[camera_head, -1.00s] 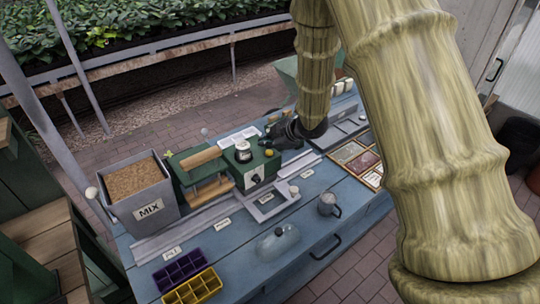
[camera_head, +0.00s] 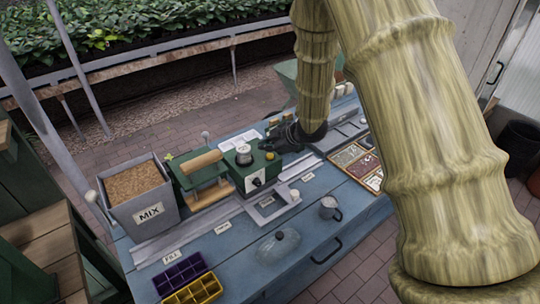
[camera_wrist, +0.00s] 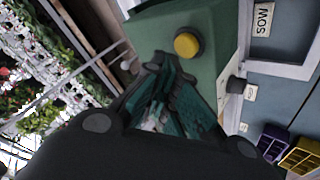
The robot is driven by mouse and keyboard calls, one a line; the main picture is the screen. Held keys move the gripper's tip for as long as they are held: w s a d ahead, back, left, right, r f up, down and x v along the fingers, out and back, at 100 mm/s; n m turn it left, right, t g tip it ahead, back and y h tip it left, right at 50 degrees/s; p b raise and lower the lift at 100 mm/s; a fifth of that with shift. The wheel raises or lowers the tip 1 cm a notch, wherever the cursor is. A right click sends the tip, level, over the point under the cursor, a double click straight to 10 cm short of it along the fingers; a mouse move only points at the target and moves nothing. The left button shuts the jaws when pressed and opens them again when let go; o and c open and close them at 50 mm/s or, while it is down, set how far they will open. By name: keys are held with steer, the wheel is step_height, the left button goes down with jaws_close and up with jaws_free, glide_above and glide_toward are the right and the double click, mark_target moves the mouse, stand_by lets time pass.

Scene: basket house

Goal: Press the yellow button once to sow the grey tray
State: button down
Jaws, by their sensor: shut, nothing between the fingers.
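The yellow button (camera_wrist: 187,45) is a round dome on the green box (camera_wrist: 205,75). In the head view the button (camera_head: 270,156) shows at the right end of the green box (camera_head: 250,172), close to my gripper (camera_head: 272,142). In the wrist view the fingertips (camera_wrist: 165,62) are shut and empty, just left of the button and a little below it. I see no clear contact with it. A grey tray-like piece (camera_head: 264,213) lies in front of the box, near the SOW label (camera_head: 307,177); I cannot tell if it is the grey tray.
A grey MIX bin (camera_head: 150,212) and a wooden-handled press (camera_head: 200,162) stand left of the box. Purple (camera_head: 181,271) and yellow (camera_head: 195,291) cell trays, a glass cover (camera_head: 279,245) and a metal mug (camera_head: 329,208) are at the front.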

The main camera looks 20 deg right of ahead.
mark_target(268, 156)
stand_by(0.4)
steer(key=shift+f, duration=0.45)
steer(key=shift+f+b, duration=0.5)
steer(key=shift+f, duration=0.05)
stand_by(0.9)
stand_by(0.4)
steer(key=shift+r+p, duration=0.85)
steer(key=shift+r, duration=0.15)
steer(key=shift+r+p, duration=2)
steer(key=shift+r, duration=0.55)
steer(key=shift+f, duration=0.1)
